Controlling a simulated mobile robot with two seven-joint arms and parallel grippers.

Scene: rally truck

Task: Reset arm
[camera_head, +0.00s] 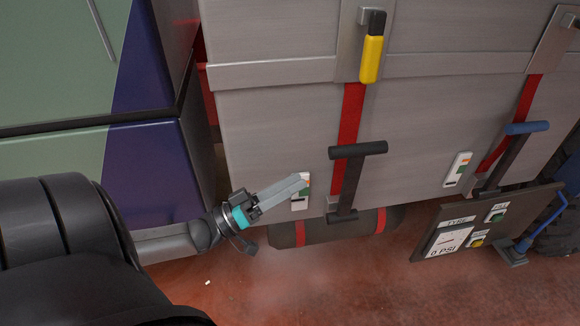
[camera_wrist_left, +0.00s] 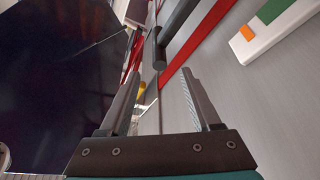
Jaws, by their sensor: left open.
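My left arm comes in from the left in the head view. Its gripper (camera_head: 300,184) is in front of the lower part of the grey truck box, beside a small white switch plate (camera_head: 300,204) with orange and green marks. The gripper partly covers that plate. In the left wrist view the two fingers (camera_wrist_left: 165,100) stand apart with nothing between them, so the gripper is open and empty. The switch plate (camera_wrist_left: 262,30) shows at the upper right there. A dark T-shaped handle (camera_head: 358,150) stands just right of the gripper in the head view. My right gripper is not in view.
A yellow-and-black handle (camera_head: 371,58) hangs on a red strap above. A blue-topped T-handle (camera_head: 527,128) and a second switch plate (camera_head: 457,169) are to the right. A tyre panel (camera_head: 487,224) reads 0 PSI. A green and purple cabinet (camera_head: 150,160) stands left. Reddish floor lies below.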

